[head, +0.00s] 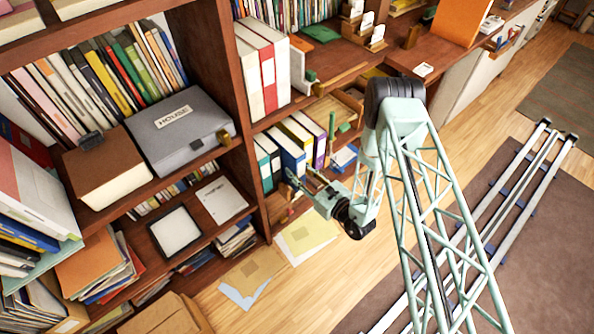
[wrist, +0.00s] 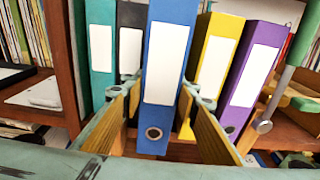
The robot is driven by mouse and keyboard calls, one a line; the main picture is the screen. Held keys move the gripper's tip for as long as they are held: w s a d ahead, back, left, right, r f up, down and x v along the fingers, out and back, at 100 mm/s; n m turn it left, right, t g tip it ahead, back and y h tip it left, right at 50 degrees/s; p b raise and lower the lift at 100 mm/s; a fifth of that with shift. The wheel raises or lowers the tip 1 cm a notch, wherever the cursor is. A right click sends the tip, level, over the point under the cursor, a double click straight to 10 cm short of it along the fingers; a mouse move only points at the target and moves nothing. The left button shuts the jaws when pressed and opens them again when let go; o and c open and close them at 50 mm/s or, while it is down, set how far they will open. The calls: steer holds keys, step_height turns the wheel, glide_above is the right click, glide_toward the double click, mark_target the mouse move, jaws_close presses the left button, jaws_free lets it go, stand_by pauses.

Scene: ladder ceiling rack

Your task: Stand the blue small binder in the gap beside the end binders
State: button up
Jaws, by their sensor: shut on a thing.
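The blue small binder (wrist: 166,75) stands about upright in the wrist view, with a white label and a ring hole low on its spine. It also shows in the head view (head: 288,151). My gripper (wrist: 160,98) is shut on it, one finger on each side of the spine. The binder is between a black binder (wrist: 131,40) on its left and a yellow binder (wrist: 220,50) on its right, and its spine sits forward of theirs. A teal binder (wrist: 101,45) and a purple binder (wrist: 250,75) are farther out. Its contact with the shelf is hidden.
A wooden upright (wrist: 62,60) borders the binders on the left. A green post (wrist: 299,65) with a metal knob stands close on the right. White and red binders (head: 268,65) stand on the shelf above. Papers (head: 305,236) lie on the floor below.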

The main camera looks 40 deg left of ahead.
steer(key=shift+f, duration=0.2)
stand_by(0.3)
steer(key=o, duration=1.1)
steer(key=shift+d, duration=0.1)
steer(key=shift+v, duration=5.95)
